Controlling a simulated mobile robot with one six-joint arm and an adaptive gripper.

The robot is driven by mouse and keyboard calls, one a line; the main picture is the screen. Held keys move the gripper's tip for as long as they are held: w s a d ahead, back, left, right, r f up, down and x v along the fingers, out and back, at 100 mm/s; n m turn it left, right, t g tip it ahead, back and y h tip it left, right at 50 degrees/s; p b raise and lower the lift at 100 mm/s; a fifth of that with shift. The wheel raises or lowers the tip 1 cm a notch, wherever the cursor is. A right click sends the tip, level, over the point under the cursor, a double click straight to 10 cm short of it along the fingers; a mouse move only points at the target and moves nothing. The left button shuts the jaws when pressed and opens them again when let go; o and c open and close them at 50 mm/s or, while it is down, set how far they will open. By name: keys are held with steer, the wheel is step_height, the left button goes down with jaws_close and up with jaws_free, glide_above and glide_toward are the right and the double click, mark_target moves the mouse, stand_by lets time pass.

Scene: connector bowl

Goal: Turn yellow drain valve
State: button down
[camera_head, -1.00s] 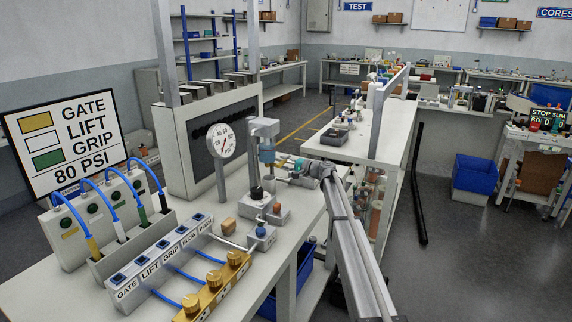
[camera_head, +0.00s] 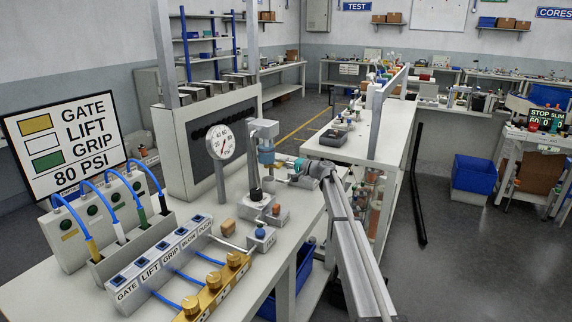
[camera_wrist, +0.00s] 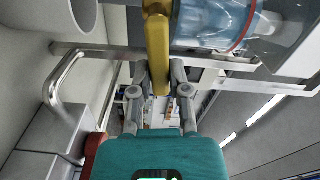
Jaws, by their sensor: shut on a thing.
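The yellow drain valve handle (camera_wrist: 157,48) is a flat yellow bar that hangs down from the top middle of the wrist view. My gripper (camera_wrist: 160,78) is shut on its lower end, with one finger on each side. A clear blue bowl (camera_wrist: 212,22) with a red ring is to the right of the handle in the wrist view. In the head view the blue bowl (camera_head: 266,152) hangs under a grey filter head, and my gripper (camera_head: 287,164) reaches it from the right. The handle is too small there to judge its angle.
A pressure gauge (camera_head: 221,141) stands left of the bowl. A grey block with a black upright (camera_head: 256,195) is below it. Labelled boxes (camera_head: 160,262) and brass knobs (camera_head: 214,280) fill the front of the bench. The sign (camera_head: 64,145) reads 80 PSI.

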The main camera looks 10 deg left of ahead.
mark_target(281, 164)
steer(key=n, duration=0.2)
steer(key=r+n+p, duration=0.1)
steer(key=n, duration=0.1)
steer(key=r+n+p, duration=0.1)
steer(key=n, duration=0.1)
steer(key=shift+s+a, duration=0.25)
steer(key=shift+s, duration=0.1)
steer(key=n, duration=0.1)
steer(key=s+r+n, duration=0.1)
steer(key=n, duration=0.1)
steer(key=shift+a+n+p, duration=0.15)
steer(key=shift+n+p, duration=0.15)
steer(key=shift+p, duration=0.05)
steer(key=shift+s+a+r+n, duration=0.1)
steer(key=shift+s+n, duration=0.1)
steer(key=shift+n, duration=0.6)
steer(key=shift+s+a+r+n, duration=0.1)
steer(key=shift+s+n, duration=0.05)
steer(key=shift+n, duration=0.65)
steer(key=c, duration=0.6)
jaws_free()
steer(key=shift+s, duration=0.1)
steer(key=shift+f, duration=0.1)
steer(key=shift+d, duration=0.2)
